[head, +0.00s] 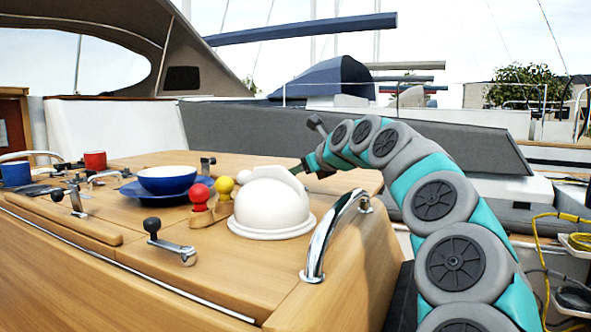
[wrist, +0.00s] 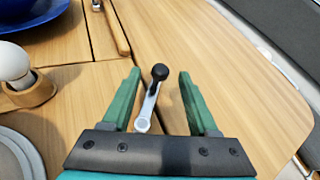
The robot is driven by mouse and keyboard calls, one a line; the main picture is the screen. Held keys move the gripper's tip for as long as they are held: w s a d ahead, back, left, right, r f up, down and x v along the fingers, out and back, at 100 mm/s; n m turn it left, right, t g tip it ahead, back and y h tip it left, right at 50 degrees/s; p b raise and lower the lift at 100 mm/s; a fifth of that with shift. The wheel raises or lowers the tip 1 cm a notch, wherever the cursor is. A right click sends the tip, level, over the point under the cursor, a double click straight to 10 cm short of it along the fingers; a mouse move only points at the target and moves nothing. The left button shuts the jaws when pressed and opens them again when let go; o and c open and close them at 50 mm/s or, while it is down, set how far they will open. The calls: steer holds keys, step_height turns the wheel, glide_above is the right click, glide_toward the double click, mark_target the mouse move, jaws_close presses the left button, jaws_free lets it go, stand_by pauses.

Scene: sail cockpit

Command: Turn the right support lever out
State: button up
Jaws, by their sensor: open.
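A support lever with a black knob and a grey metal arm (wrist: 149,100) stands out on the wooden table leaf in the wrist view. Its knob points away from my gripper, and its pivot end lies close to the gripper's dark palm bar. My gripper (wrist: 158,76) is open, with one green finger on each side of the lever and gaps between. In the head view my gripper (head: 297,169) is partly hidden behind the white dome, and I cannot make out this lever there. Another black-knobbed lever (head: 170,243) is at the table's near side.
A white dome (head: 272,205) stands beside a chrome handrail (head: 331,240). Left of it are red and yellow balls on a wooden holder (head: 212,212), a blue bowl (head: 167,178) and mugs. A white ball (wrist: 14,66) sits left of my gripper. The wood to the right is clear.

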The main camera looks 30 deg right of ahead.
steer(key=shift+w+f, duration=0.3)
steer(key=shift+w, duration=0.3)
jaws_close()
stand_by(1.1)
